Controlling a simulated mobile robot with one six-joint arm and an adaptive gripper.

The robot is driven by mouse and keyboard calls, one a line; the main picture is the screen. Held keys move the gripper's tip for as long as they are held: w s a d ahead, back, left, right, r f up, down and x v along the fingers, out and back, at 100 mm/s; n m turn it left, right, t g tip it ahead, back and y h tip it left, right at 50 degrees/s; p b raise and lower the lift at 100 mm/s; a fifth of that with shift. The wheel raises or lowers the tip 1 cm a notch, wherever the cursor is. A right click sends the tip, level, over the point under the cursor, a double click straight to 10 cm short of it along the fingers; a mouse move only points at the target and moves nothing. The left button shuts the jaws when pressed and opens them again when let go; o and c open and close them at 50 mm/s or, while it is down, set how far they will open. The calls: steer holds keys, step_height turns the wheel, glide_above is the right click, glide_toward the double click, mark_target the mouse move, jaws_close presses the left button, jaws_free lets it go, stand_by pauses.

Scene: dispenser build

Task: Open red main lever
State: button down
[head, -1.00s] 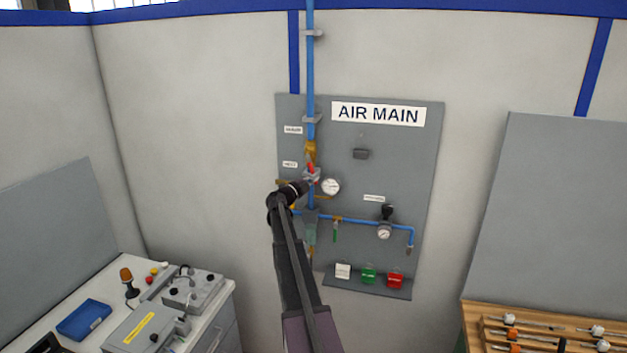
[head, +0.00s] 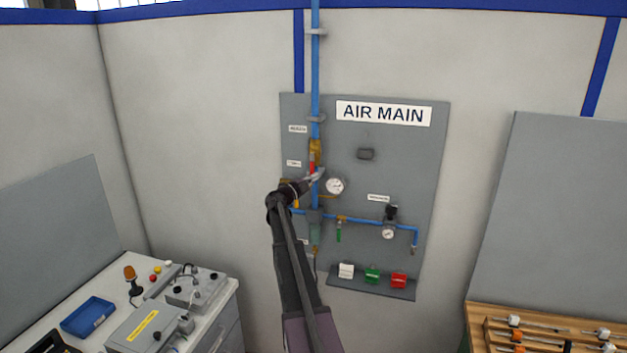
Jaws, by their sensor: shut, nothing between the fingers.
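The red main lever (head: 312,168) is on the blue vertical air pipe (head: 316,70), just below a brass valve body (head: 315,150). It appears to hang upright along the pipe, and only a small red part shows. My gripper (head: 318,175) is shut and empty, at the pipe just beside and below the red part. I cannot tell whether it touches the lever. My wrist and gripper hide part of the pipe and fittings to the lower left.
The grey AIR MAIN panel (head: 405,165) carries a round gauge (head: 335,186) close right of my gripper. A green lever (head: 339,231) and a regulator (head: 389,228) sit lower. A small shelf (head: 370,291) holds white, green and red items. A workbench (head: 226,305) stands lower left.

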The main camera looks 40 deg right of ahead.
steer(key=shift+s, duration=0.15)
steer(key=s+a, duration=0.3)
steer(key=a, duration=0.5)
steer(key=shift+s+a, duration=0.3)
stand_by(0.7)
